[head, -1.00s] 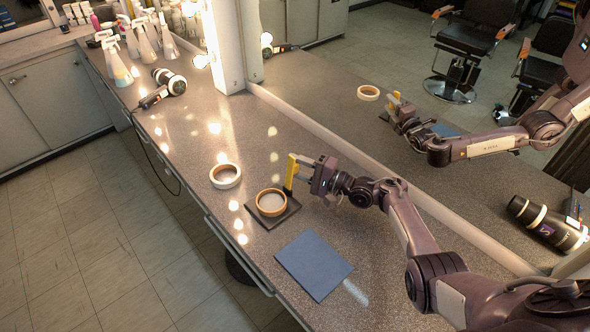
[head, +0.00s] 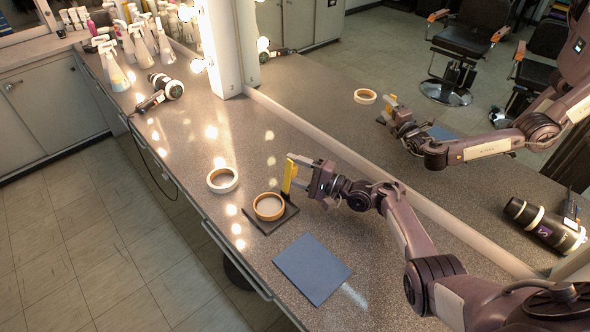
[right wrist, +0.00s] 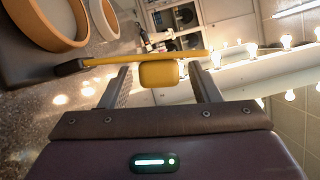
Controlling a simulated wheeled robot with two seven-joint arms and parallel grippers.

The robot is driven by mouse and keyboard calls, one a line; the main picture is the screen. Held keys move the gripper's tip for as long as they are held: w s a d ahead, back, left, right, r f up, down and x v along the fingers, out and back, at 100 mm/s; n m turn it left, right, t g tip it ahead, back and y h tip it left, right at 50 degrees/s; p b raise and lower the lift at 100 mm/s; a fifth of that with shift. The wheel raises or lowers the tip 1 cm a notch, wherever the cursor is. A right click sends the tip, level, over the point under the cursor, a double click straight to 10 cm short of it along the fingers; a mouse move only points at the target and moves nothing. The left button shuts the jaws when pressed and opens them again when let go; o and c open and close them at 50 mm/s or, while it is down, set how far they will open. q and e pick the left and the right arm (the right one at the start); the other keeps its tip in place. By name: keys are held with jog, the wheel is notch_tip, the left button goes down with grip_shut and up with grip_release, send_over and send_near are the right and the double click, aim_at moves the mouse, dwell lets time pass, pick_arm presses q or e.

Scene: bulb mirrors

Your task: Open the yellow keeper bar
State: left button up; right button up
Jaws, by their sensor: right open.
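The yellow keeper bar (head: 287,179) stands upright at the edge of a black square base (head: 291,210), beside the wooden ring (head: 268,206) on that base. In the right wrist view the keeper bar (right wrist: 105,60) runs across the picture with a yellow block (right wrist: 160,74) on it. My right gripper (head: 297,170) is open at the bar. In the right wrist view its fingers (right wrist: 159,72) stand on either side of the block, with a gap visible on both sides. My left gripper is out of view.
A pale ring (head: 222,180) lies left of the base. A blue-grey mat (head: 312,268) lies in front. The wall mirror (head: 330,85) runs behind my right arm and reflects it.

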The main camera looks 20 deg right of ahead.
jog(key=v, duration=0.7)
jog(key=shift+s+d, duration=0.25)
jog(key=shift+d, duration=0.1)
